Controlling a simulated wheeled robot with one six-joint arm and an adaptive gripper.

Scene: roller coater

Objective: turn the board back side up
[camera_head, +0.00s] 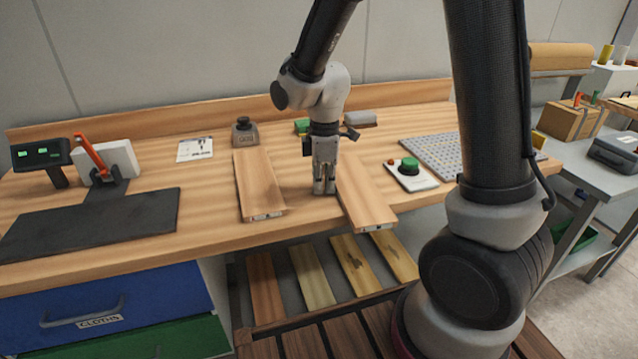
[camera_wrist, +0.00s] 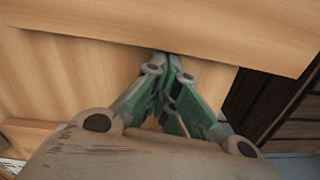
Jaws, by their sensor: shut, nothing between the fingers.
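Two long wooden boards lie on the bench. The left board (camera_head: 258,184) lies flat with a labelled front end near the bench edge. The right board (camera_head: 366,205) lies to the right, partly hidden behind my gripper, its front end at or past the bench edge. I cannot tell which board the task means or which face is up. My gripper (camera_head: 324,190) points down between the two boards, close to the right board's left edge. In the wrist view, its fingertips (camera_wrist: 172,58) are together and empty, near the edge of a board (camera_wrist: 215,30).
A grey weight (camera_head: 245,132) stands behind the left board. A black mat (camera_head: 95,222) lies at the left. More boards (camera_head: 312,275) rest on a lower shelf.

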